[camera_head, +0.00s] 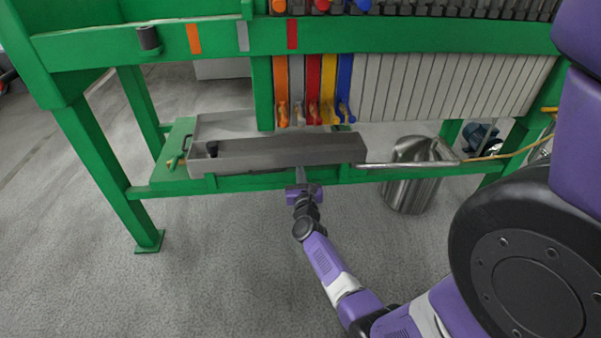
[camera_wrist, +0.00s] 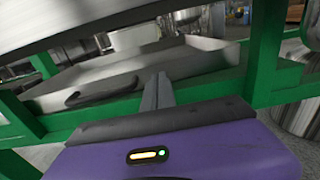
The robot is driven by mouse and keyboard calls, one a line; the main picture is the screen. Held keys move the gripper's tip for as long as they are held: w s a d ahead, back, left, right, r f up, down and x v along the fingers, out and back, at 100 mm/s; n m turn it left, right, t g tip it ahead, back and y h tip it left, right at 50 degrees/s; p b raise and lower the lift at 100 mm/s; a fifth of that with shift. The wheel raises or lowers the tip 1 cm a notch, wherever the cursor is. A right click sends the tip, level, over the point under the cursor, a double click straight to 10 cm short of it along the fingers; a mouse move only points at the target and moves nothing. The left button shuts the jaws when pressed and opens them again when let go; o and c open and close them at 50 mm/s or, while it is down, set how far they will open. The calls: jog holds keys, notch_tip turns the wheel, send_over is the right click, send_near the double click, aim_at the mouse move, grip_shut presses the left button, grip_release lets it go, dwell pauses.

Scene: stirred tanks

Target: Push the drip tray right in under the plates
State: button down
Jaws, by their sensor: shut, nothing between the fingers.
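The drip tray (camera_head: 275,152) is a long grey metal tray with a high front wall. It lies on the green frame below the plates, its front near the lower rail. Its light inside shows at the left. The plates (camera_head: 440,85) hang above; the left ones are orange, grey, red, yellow and blue. My gripper (camera_head: 301,174) is shut and empty, in front of the tray's front wall near its middle. The shut fingers (camera_wrist: 158,90) point forward in the wrist view, over a grey metal surface. I cannot tell whether they touch the tray.
The green lower rail (camera_head: 240,182) runs below the tray. A steel bucket (camera_head: 407,190) stands on the floor at the right, with a metal pipe (camera_head: 400,165) above it. A green leg (camera_head: 105,165) stands at the left. The floor in front is clear.

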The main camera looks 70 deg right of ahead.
jog(key=p+v, duration=0.3)
jog(key=v, duration=0.7)
jog(key=c, duration=2.1)
grip_release()
jog(key=shift+a, duration=0.1)
